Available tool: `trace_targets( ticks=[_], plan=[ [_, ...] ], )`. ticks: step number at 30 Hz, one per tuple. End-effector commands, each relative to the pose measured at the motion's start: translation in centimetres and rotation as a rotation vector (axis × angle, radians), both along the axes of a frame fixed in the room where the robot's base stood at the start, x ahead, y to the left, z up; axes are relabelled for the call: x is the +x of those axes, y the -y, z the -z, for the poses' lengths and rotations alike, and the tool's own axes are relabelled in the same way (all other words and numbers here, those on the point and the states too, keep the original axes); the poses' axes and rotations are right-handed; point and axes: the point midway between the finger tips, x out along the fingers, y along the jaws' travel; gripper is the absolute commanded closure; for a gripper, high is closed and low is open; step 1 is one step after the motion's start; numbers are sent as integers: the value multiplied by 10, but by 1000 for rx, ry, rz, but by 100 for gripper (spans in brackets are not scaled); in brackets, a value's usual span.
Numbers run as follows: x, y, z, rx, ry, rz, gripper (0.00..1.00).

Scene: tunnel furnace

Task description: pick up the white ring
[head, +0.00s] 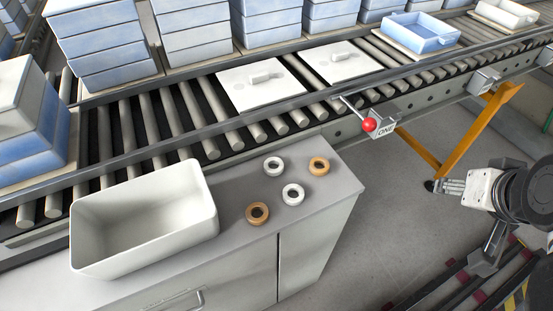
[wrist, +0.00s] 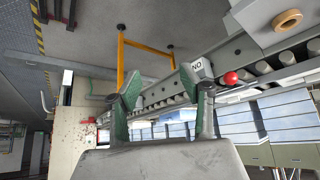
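Two white rings lie flat on the grey cabinet top, one farther back (head: 273,174) and one nearer and a little to the right (head: 293,202). Two tan-orange rings lie beside them, one at the back right (head: 319,174) and one at the front left (head: 257,221). My gripper (head: 442,186) is at the right of the head view, well away from the rings, over the floor. In the wrist view my gripper (wrist: 166,92) has its green-padded fingers spread with nothing between them. A tan ring (wrist: 275,24) shows there at top right; no white ring shows.
An empty white bin (head: 205,220) stands left of the rings on the cabinet (head: 335,195). Behind runs a roller conveyor (head: 150,120) with stacked blue-white trays (head: 105,50) and flat white plates (head: 262,92). A red-knobbed lever (head: 370,125) sticks out at the conveyor's edge.

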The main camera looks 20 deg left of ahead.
Motion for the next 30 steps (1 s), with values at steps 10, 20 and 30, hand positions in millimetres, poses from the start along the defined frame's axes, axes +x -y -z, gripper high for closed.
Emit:
trace_targets(
  ticks=[10, 20, 30],
  plan=[
    [0, 0, 0, 0, 0, 0, 60],
    [0, 0, 0, 0, 0, 0, 39],
    [5, -6, -5, 32, -15, 25, 39]
  ],
)
